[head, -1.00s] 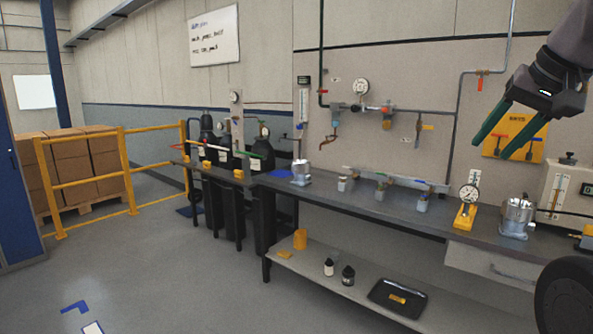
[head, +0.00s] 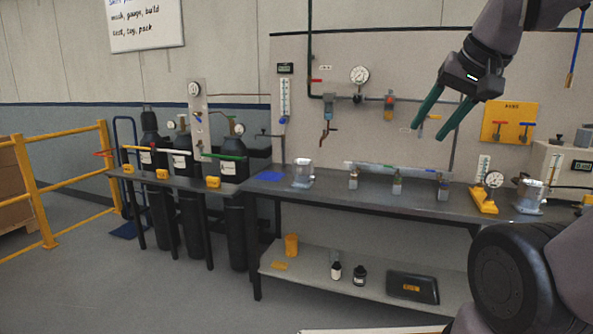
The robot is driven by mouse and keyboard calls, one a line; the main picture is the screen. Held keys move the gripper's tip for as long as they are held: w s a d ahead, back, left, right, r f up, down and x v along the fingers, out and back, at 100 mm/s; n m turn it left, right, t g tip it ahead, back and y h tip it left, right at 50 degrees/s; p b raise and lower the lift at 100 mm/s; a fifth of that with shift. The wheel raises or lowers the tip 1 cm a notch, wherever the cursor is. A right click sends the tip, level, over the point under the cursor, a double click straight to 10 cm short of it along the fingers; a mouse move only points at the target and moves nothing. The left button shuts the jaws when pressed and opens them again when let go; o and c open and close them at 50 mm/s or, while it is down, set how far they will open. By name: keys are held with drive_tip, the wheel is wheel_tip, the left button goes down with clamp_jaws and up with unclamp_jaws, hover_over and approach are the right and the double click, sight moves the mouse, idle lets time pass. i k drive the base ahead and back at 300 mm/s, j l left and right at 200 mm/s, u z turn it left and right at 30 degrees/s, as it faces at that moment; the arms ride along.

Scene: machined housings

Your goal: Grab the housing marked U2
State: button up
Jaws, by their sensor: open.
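Two silver metal housings stand on the grey workbench (head: 332,191). One housing (head: 303,173) is toward the bench's left end, beside a blue mat. The other housing (head: 528,197) is toward the right, beside a dial gauge on a yellow base. No U2 mark can be read on either at this size. My gripper (head: 428,133) has two green fingers spread apart with nothing between them. It is raised in front of the wall panel, above bench height in the picture, between the two housings and apart from both.
A rail with several small fittings (head: 397,187) runs along the bench between the housings. The dial gauge (head: 493,180) stands by the right housing. Gas cylinders (head: 183,165) stand at left behind a side table. A yellow guardrail (head: 36,190) is far left. Open floor lies in front.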

sight(532, 194)
drive_tip(key=i+j+z, duration=0.2)
drive_tip(key=j, duration=1.2)
drive_tip(key=k+z, duration=0.15)
drive_tip(key=z, duration=1.3)
drive_tip(key=i+j, duration=0.1)
drive_tip(key=i, duration=0.4)
drive_tip(key=i+j+z, duration=0.1)
drive_tip(key=i, duration=0.4)
drive_tip(key=i+j, duration=0.1)
drive_tip(key=i, duration=0.4)
drive_tip(key=i+j, duration=0.15)
drive_tip(key=i, duration=0.35)
drive_tip(key=i+j+z, duration=0.1)
drive_tip(key=i, duration=0.4)
